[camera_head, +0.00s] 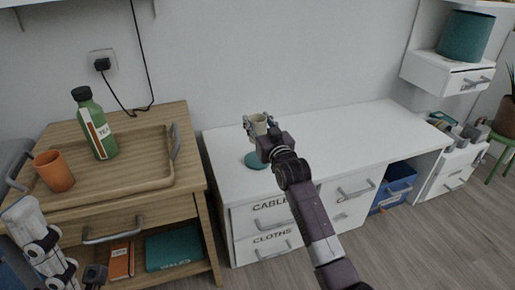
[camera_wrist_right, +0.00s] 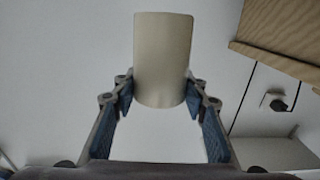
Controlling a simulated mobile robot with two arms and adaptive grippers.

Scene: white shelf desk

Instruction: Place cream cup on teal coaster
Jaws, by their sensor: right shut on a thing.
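The cream cup (camera_head: 259,123) is held in my right gripper (camera_head: 259,130) over the left part of the white desk. In the right wrist view the cup (camera_wrist_right: 163,58) sits between the two blue-padded fingers (camera_wrist_right: 160,100), which are shut on its sides. The teal coaster (camera_head: 256,161) lies flat on the desk near its front left edge. It appears just below the cup and gripper in the head view, and there is a gap between cup and coaster. My left gripper (camera_head: 80,277) is low at the lower left, and its fingers are not clear.
A wooden cabinet (camera_head: 190,190) at left carries a tray (camera_head: 150,178) with an orange cup (camera_head: 54,171) and a green bottle (camera_head: 96,125). The desk (camera_head: 350,130) is clear to the right. A shelf unit with a teal pot (camera_head: 465,38) stands at the right.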

